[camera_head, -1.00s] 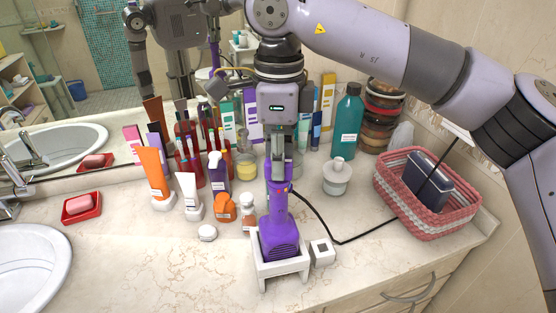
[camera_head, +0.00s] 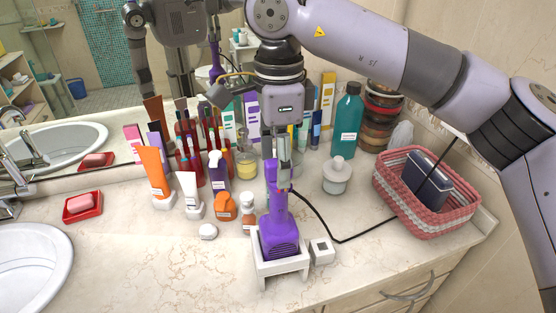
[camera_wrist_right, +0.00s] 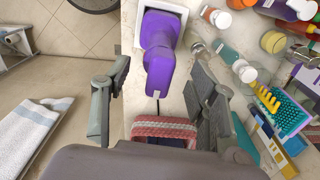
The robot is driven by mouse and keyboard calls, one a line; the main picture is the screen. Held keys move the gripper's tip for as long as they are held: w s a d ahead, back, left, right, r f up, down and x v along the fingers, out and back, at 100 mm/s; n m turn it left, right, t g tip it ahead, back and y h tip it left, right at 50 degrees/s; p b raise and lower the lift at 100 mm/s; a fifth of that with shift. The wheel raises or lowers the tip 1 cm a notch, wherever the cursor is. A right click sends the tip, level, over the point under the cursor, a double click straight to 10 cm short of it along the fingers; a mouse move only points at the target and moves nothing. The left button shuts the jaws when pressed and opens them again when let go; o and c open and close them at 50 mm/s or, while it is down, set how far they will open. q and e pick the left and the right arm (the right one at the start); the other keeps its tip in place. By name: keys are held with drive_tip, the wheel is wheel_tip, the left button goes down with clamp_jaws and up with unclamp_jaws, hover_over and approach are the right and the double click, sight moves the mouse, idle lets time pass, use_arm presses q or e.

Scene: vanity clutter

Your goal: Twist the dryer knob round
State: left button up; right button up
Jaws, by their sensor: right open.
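The purple dryer (camera_head: 279,236) stands upright in a white square stand (camera_head: 283,270) near the counter's front edge. Its black cord runs off to the right. My right gripper (camera_head: 283,165) comes down from above at the dryer's upper end; a grey finger covers part of it. In the right wrist view, the open fingers of my right gripper (camera_wrist_right: 152,98) lie on either side of the dryer's near end (camera_wrist_right: 160,75), with gaps visible beside it. I cannot make out the knob clearly. My left gripper is not in view.
A small white block (camera_head: 321,251) sits right of the stand. An orange jar (camera_head: 225,207), several bottles and tubes crowd the left and back. The front-left counter is clear.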

drive_tip(key=shift+r+p, duration=2.55)
drive_tip(key=shift+r, duration=1)
drive_tip(key=shift+f, duration=0.1)
